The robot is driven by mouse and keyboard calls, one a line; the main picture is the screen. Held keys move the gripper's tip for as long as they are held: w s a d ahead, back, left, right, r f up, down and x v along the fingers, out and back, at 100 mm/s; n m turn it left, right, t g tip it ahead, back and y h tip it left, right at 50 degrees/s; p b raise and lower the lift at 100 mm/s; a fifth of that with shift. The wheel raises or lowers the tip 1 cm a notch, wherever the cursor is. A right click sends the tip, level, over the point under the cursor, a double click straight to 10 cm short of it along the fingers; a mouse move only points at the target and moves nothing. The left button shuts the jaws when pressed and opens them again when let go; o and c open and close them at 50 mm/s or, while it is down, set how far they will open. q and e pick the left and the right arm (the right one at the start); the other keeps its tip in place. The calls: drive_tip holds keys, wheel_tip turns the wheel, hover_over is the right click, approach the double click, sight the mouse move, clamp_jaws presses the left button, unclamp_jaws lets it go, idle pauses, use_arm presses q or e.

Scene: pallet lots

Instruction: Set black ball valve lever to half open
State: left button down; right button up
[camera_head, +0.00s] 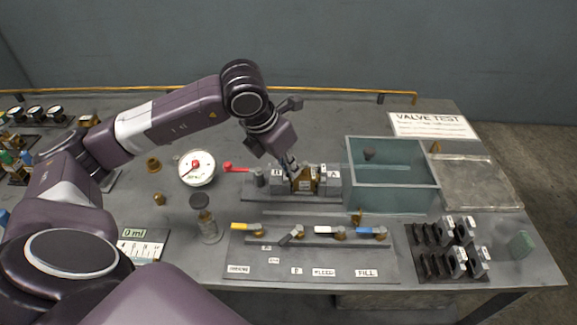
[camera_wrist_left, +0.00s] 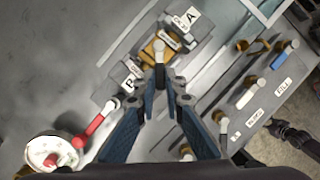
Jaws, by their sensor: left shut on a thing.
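A black lever (camera_head: 290,236) lies slanted on the front valve panel (camera_head: 240,255), between a yellow lever (camera_head: 245,226) and a white lever (camera_head: 325,229). In the left wrist view the black lever (camera_wrist_left: 222,123) is partly visible at the lower right, apart from my fingers. My left gripper (camera_head: 292,168) is over the grey fixture (camera_head: 262,187) behind the panel. The exact grip is partly hidden.
A blue lever (camera_head: 366,231) is at the panel's right. A white gauge (camera_head: 196,168) and a red lever (camera_head: 236,168) stand left of the fixture. A glass-walled tank (camera_head: 392,192) is at right, with a black rack (camera_head: 430,245) in front. A bottle (camera_head: 207,223) stands left of the panel.

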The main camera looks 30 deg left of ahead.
use_arm(q)
drive_tip(key=c, duration=2)
unclamp_jaws()
drive_tip(key=v, duration=1.2)
